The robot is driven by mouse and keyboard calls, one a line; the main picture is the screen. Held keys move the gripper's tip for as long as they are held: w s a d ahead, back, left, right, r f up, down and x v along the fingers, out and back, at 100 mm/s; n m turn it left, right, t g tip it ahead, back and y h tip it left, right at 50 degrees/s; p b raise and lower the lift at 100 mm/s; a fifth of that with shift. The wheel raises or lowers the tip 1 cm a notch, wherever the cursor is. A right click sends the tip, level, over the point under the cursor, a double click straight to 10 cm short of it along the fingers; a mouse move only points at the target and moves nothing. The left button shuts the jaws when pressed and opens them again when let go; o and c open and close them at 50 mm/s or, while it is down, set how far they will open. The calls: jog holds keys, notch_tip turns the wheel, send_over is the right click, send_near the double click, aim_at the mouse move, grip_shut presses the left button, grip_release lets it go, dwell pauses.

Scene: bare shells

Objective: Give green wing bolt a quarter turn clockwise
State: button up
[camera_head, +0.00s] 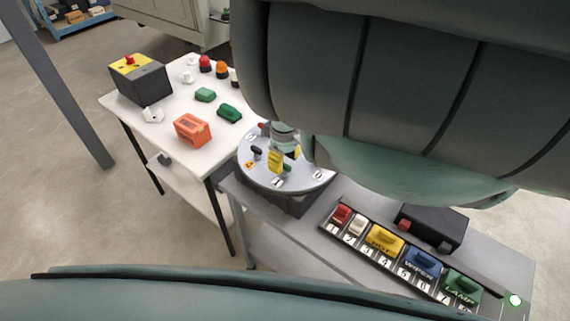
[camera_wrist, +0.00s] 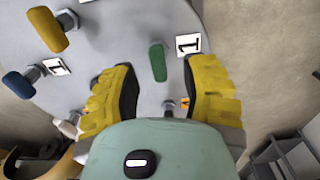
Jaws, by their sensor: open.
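The green wing bolt (camera_wrist: 158,62) stands on a round grey panel (camera_wrist: 110,50), its wing pointing nearly up and down in the wrist view. A label marked 1 (camera_wrist: 188,44) lies to its right. My gripper (camera_wrist: 160,78) is open, with one yellow finger on each side of the wing and a gap to both. In the head view my gripper (camera_head: 284,158) is over the round panel (camera_head: 310,178), and a small green part (camera_head: 287,168) shows beside a yellow finger.
A yellow wing bolt (camera_wrist: 47,29), a blue one (camera_wrist: 18,85) and a white one (camera_wrist: 68,128) stand left on the panel. A switch strip (camera_head: 385,240) and a black box (camera_head: 432,228) are right of the panel. A white table (camera_head: 170,115) with several objects is left.

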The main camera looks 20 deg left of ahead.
jog(key=shift+a+f, duration=0.1)
jog(key=shift+f, duration=0.25)
jog(key=shift+d+f, duration=0.2)
jog(key=shift+f, duration=0.35)
jog(key=shift+o, duration=0.5)
grip_shut()
